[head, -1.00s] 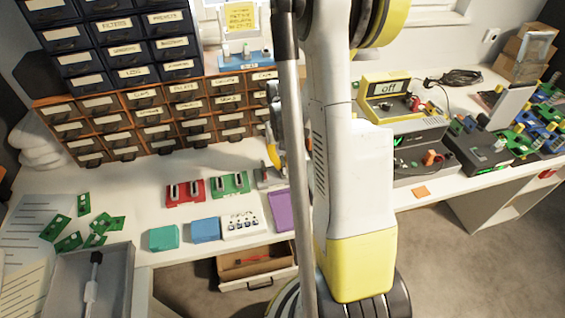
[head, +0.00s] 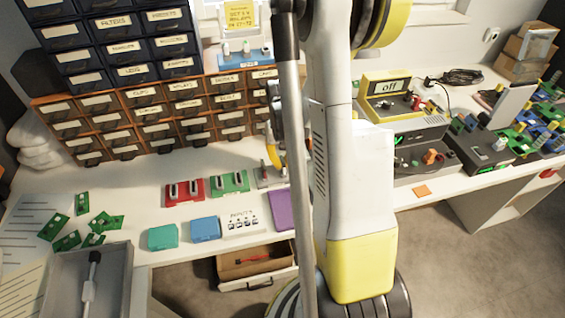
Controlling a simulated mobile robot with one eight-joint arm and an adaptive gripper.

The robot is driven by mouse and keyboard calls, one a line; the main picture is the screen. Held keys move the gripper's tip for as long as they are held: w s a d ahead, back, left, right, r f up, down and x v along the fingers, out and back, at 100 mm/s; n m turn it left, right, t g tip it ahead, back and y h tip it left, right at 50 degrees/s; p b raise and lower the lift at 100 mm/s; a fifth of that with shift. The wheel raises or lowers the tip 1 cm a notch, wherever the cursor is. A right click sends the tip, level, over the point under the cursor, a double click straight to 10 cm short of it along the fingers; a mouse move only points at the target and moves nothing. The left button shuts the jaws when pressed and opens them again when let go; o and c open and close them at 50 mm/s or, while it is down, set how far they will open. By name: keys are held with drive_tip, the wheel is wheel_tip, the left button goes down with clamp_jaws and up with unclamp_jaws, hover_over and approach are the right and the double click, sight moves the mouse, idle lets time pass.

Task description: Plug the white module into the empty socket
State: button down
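A white module (head: 242,223) with small dark jacks on top lies near the front edge of the bench, between a blue box and a purple panel. A red unit (head: 185,192) and a green unit (head: 229,184) stand behind it, each with upright metal-looking parts. A grey-white piece (head: 268,178) beside the green one is partly hidden by my arm. I cannot tell which opening is the empty socket. Grey and yellow parts show beside my arm above that piece, but I cannot make out gripper fingers or anything held.
A teal box (head: 163,236), a blue box (head: 205,229) and a purple panel (head: 279,210) line the front edge. An open drawer (head: 256,285) sticks out below. Green circuit boards (head: 103,222) lie left. Drawer cabinets (head: 150,120) stand behind; yellow-topped equipment (head: 385,87) stands right.

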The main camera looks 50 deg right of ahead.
sight(282, 159)
drive_tip(key=c, duration=1.5)
unclamp_jaws()
drive_tip(key=shift+c, duration=0.2)
drive_tip(key=shift+r, duration=0.15)
wheel_tip(282, 159, up, 12)
